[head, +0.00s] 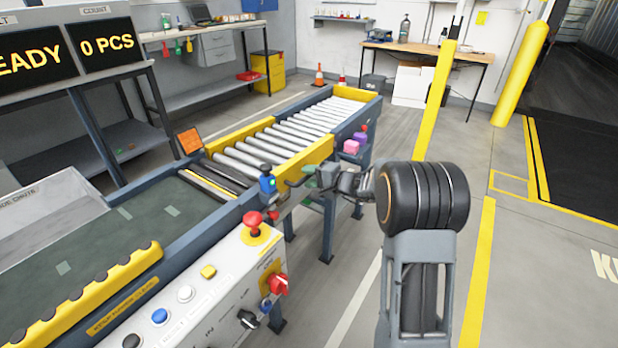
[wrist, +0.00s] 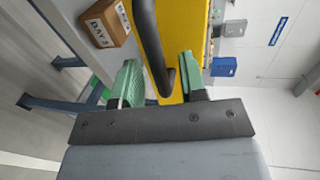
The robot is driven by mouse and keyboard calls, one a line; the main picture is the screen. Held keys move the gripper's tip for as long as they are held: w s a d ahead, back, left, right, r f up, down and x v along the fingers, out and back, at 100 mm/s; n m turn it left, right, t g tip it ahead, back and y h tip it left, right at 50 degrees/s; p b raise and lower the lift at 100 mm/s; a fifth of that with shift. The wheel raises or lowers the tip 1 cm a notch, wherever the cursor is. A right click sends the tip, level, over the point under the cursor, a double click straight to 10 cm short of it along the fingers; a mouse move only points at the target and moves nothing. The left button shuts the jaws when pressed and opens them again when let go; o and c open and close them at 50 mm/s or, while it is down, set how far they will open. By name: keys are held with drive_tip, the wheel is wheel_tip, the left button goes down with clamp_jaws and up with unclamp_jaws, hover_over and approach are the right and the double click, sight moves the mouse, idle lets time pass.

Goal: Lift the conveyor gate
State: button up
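The conveyor gate is a yellow panel (head: 319,152) at the side of the roller section in the head view. In the wrist view the yellow panel (wrist: 188,22) fills the upper middle, with a black bar handle (wrist: 150,40) in front of it. My gripper (head: 312,178) is close to the panel in the head view, partly hidden by its own wrist. In the wrist view my gripper (wrist: 158,65) has its two green fingers apart, with the bent end of the handle between them. I see gaps beside the handle, so it is not clamped.
A control box with a red mushroom button (head: 254,220) stands in front, left of my arm. The roller conveyor (head: 290,130) runs to the back right. A small box (wrist: 107,22) is near the left finger in the wrist view. Floor to the right is clear.

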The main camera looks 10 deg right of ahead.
drive_tip(key=shift+w+a, duration=0.3)
drive_tip(key=shift+c, duration=0.5)
clamp_jaws()
drive_tip(key=shift+f, duration=0.1)
